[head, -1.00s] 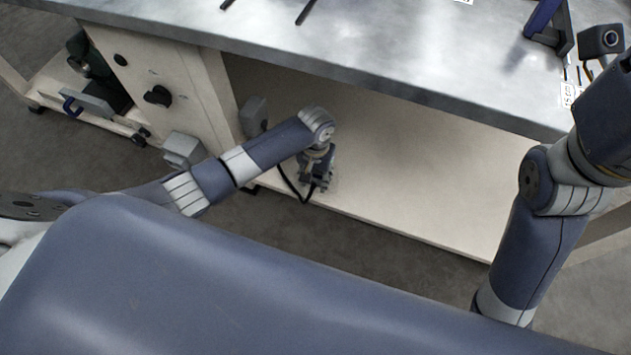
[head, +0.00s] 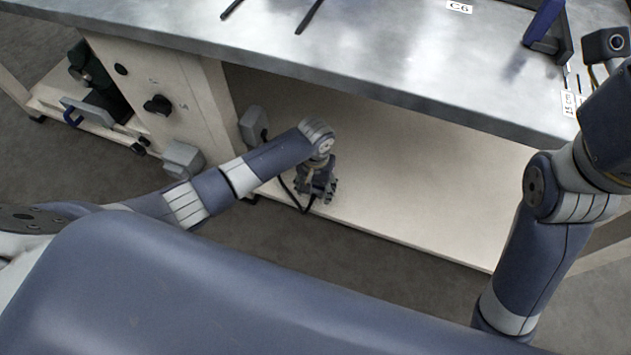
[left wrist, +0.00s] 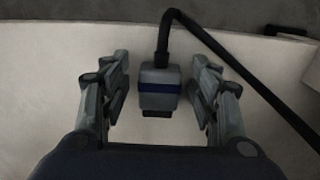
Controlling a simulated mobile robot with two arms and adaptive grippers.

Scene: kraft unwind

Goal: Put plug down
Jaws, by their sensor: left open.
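The plug (left wrist: 160,91) is a grey block with a dark blue band and a black cable (left wrist: 225,58) at its far end. In the left wrist view it lies on the pale lower shelf, between the fingers of my left gripper (left wrist: 160,105). The fingers are open, with a gap on each side of the plug. In the head view my left gripper (head: 316,190) points down over the shelf's front edge, and the plug is hard to make out there. My right arm is at the right; its fingers are not clearly shown.
The pale lower shelf (head: 420,190) is mostly bare to the right of my left gripper. The metal bench top (head: 380,55) overhangs it. A grey box (head: 253,124) is on the cabinet side, and another grey box (head: 183,158) is lower at the left.

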